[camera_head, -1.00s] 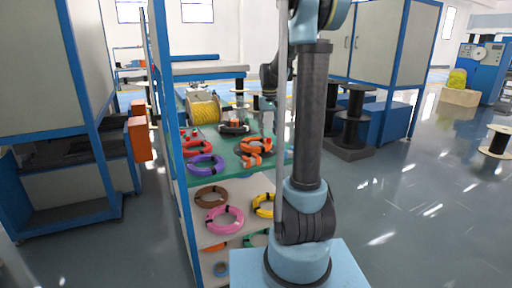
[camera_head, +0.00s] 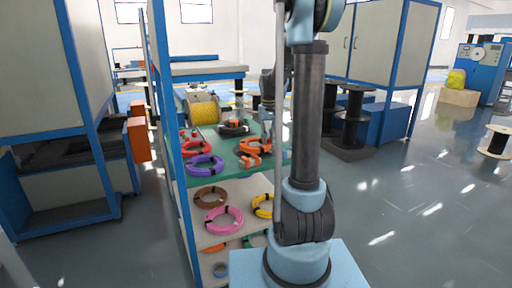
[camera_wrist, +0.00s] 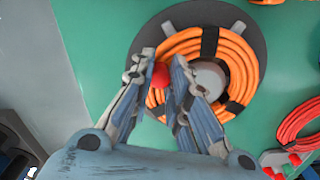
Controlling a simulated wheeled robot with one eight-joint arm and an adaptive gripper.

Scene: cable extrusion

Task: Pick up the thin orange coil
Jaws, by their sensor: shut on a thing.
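An orange coil (camera_wrist: 236,62) with black bands lies on a dark round plate around a grey hub in the wrist view. In the head view, an orange coil (camera_head: 256,147) lies at the right of the green shelf top, partly beside my arm. My gripper (camera_wrist: 164,60) is over the coil's left part, its fingers close together and shut on it. The fingers hide that part of the coil, so the contact is not clear. A rounded red piece (camera_wrist: 160,74) shows between the fingers; I cannot tell what it belongs to.
A red coil (camera_wrist: 300,125) lies at the right in the wrist view, beside red knobs (camera_wrist: 273,159). A purple coil (camera_head: 205,165) and a yellow spool (camera_head: 204,110) are on the green top. Pink (camera_head: 224,220) and brown (camera_head: 210,196) coils lie on the shelf below.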

